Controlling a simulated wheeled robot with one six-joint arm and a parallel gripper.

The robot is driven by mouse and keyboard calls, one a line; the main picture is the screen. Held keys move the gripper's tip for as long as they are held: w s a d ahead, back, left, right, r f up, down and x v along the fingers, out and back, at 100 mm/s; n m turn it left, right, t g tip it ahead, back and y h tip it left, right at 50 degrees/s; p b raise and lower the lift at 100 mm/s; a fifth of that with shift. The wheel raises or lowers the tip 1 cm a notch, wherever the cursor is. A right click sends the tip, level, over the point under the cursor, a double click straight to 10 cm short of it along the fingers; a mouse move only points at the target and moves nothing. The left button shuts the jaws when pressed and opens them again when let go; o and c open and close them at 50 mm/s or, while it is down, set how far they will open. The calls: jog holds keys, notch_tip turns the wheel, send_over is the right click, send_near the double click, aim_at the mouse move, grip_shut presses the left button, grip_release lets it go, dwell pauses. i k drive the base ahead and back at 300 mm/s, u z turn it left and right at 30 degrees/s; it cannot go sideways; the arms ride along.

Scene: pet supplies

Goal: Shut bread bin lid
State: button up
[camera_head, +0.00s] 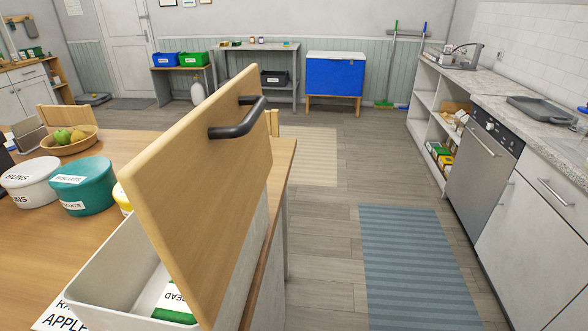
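The bread bin (95,282) is a white box on the wooden table, close to me at the lower left. Its wooden lid (200,185) stands open, tilted up steeply, with a black bar handle (240,128) near its top edge. Inside the bin lies a white and green packet with partly hidden lettering (172,300). The lid hides part of the bin's inside and its right part. My gripper is not in view.
On the table (30,250), a white tub (30,184), a teal biscuit tub (83,187) and a yellow tub (122,200) stand left of the lid. A fruit bowl (70,145) is behind them. Open floor with a blue striped rug (415,265) lies right, before the kitchen counter (500,130).

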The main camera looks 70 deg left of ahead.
aim_at(196, 192)
jog(key=u, duration=3)
